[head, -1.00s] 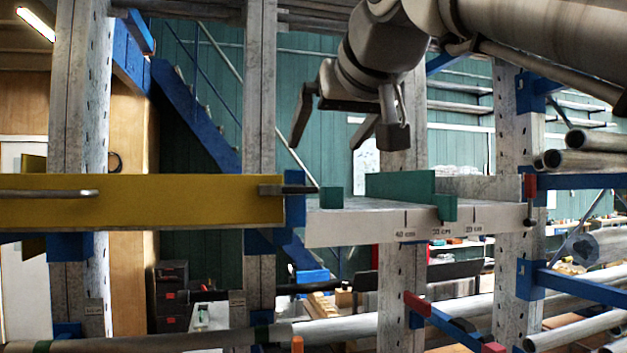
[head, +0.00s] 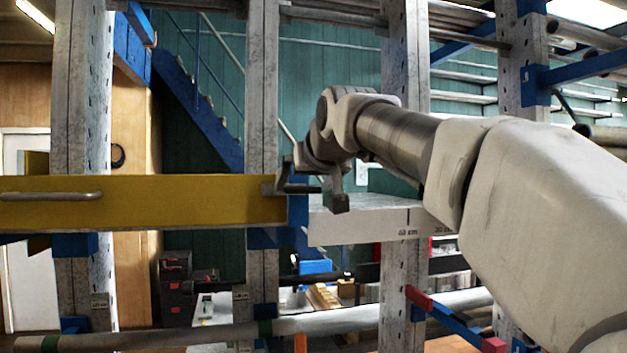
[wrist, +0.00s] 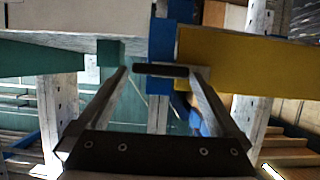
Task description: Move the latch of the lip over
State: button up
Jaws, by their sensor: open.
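The yellow lip (head: 140,202) runs across the left of the head view, with a grey bar handle (head: 50,196) on its face. Its latch (head: 308,190), a dark bar on a grey plate, lies level at the lip's right end and reaches across the blue bracket (head: 298,212). In the wrist view the lip (wrist: 250,62) is at right and the latch (wrist: 160,71) points left. My gripper (head: 312,191) is open at the latch. In the wrist view its fingertips (wrist: 160,74) stand either side of the dark bar; contact cannot be told.
The white shelf edge (head: 360,228) continues right of the bracket. A small green block (wrist: 110,52) and a longer green piece (wrist: 40,58) show left of the latch in the wrist view. My arm hides much of the shelf. Uprights (head: 262,120) stand behind.

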grip_shut()
dwell(0.5)
jog(key=m+y, duration=0.1)
jog(key=m+b, duration=0.1)
jog(key=shift+w+d+f+m+y, duration=0.1)
jog(key=shift+d+f+m+y, duration=0.05)
jog(key=shift+d+m+y, duration=0.2)
jog(key=m, duration=0.1)
jog(key=m+y+b, duration=0.2)
jog(key=shift+w+d+f, duration=0.1)
jog(key=shift+d+f, duration=0.15)
jog(key=shift+f, duration=0.05)
jog(key=m+y+b, duration=0.1)
jog(key=m+b, duration=0.1)
jog(key=m+y+b, duration=0.1)
jog(key=m+b, duration=0.1)
jog(key=shift+d+f+y, duration=0.15)
jog(key=shift+f+y, duration=0.1)
jog(key=shift+f, duration=0.1)
jog(key=shift+m+t+y+b, duration=0.5)
jog(key=shift+m+t+b, duration=0.1)
jog(key=shift+m+b, duration=1.25)
